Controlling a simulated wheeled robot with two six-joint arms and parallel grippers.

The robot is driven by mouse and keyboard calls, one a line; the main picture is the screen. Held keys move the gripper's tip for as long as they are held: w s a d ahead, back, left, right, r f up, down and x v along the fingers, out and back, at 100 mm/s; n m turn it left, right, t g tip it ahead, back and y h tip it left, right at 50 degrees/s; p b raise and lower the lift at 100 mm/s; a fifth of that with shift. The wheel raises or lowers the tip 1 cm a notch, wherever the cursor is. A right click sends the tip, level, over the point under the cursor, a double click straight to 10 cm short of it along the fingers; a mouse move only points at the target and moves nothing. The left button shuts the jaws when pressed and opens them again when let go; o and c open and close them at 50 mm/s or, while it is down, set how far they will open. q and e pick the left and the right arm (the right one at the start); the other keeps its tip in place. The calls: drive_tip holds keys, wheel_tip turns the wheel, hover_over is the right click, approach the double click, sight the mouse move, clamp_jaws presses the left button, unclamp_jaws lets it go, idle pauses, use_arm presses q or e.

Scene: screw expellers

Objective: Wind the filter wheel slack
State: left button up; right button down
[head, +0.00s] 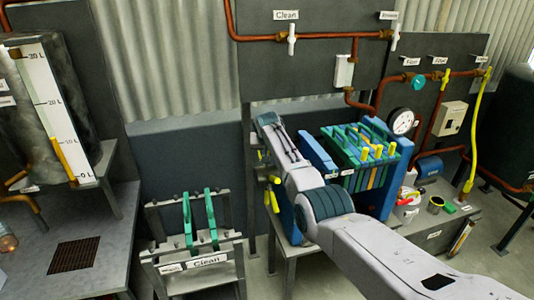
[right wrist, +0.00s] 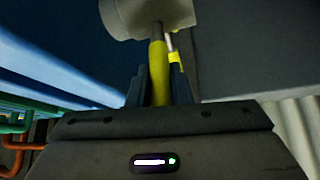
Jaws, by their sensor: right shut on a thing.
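The filter wheel (head: 272,200) shows as yellow-gripped spokes at the left end of the blue filter press (head: 317,152). My right arm covers part of it in the head view. In the right wrist view, a yellow grip (right wrist: 158,78) runs out from a pale round hub (right wrist: 148,15). My right gripper (right wrist: 160,92) is shut on that grip, with a dark finger on either side. Another yellow-banded spoke (right wrist: 175,57) shows just behind it. In the head view the right fingertips are hidden by my wrist. My left gripper is out of view.
Green plates with yellow handles (head: 365,150) stand in the press. A grey rack labelled Clean (head: 205,262) holds two green plates at lower left. A pressure gauge (head: 401,121) and copper pipes are behind.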

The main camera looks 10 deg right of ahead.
drive_tip(key=shift+r, duration=0.15)
drive_tip(key=c, duration=1.5)
unclamp_jaws()
drive_tip(key=shift+w, duration=0.1)
drive_tip(key=shift+o, duration=0.9)
drive_tip(key=shift+w+f, duration=0.1)
drive_tip(key=shift+f, duration=0.1)
drive_tip(key=shift+s+a+r, duration=0.1)
drive_tip(key=shift+s+r, duration=0.3)
drive_tip(key=shift+r, duration=0.2)
drive_tip(key=b+v, duration=0.2)
drive_tip(key=v, duration=0.7)
drive_tip(key=shift+r, duration=0.2)
drive_tip(key=shift+f, duration=0.1)
